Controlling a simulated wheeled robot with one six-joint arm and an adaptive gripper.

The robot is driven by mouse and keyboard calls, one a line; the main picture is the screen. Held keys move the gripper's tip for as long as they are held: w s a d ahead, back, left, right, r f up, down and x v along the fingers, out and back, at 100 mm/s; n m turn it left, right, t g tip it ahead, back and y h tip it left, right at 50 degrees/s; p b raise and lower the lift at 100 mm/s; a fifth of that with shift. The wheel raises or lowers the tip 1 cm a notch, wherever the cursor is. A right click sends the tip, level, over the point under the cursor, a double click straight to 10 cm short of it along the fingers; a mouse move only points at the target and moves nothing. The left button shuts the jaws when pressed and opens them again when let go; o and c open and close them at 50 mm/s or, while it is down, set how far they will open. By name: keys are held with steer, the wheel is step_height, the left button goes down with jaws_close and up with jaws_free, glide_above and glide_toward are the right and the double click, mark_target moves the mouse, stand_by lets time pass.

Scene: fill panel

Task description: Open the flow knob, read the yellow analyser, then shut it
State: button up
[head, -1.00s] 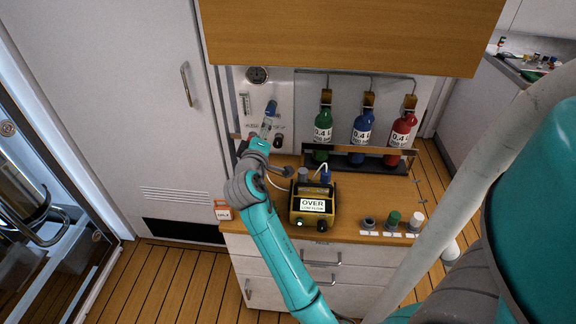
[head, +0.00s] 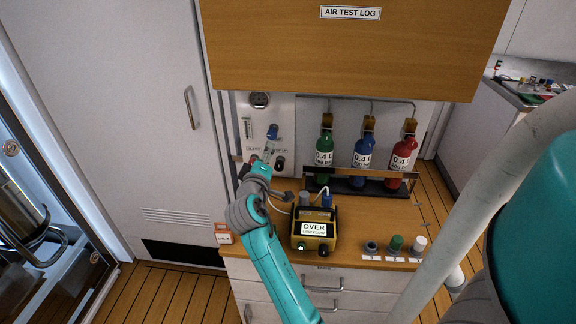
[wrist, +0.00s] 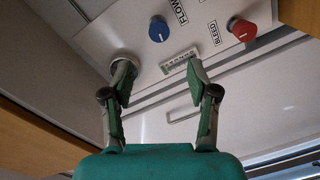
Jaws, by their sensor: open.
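The blue flow knob (head: 272,131) sits on the white panel (head: 283,105) at the back. It shows in the wrist view (wrist: 158,28) beside the word FLOW, beyond my fingertips. My gripper (head: 267,156) is in front of the panel, just below the knob in the head view. In the wrist view my gripper (wrist: 158,74) has its fingers spread, with nothing between them. The yellow analyser (head: 329,243) stands on the wooden counter; its display reads OVER with a smaller line that looks like LOW FLOW, and a green light shows below.
A red knob (wrist: 243,30) marked BLEED and a round gauge (head: 260,100) are also on the panel. Green (head: 324,150), blue (head: 364,153) and red bottles (head: 403,155) stand in a rack to the right. Small caps (head: 395,243) line the counter front. A wooden cabinet (head: 355,55) overhangs.

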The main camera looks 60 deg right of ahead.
mark_target(272, 136)
steer(key=w+d+m, duration=0.1)
steer(key=d+m, duration=0.3)
steer(key=w+d+m, duration=0.2)
steer(key=d+m, duration=0.2)
steer(key=w+d+m, duration=0.1)
steer(key=d+m, duration=0.3)
steer(key=shift+w+d+f+m+h, duration=0.1)
steer(key=shift+w+f+m+h, duration=0.2)
steer(key=shift+w+f, duration=0.1)
stand_by(0.3)
jaws_close()
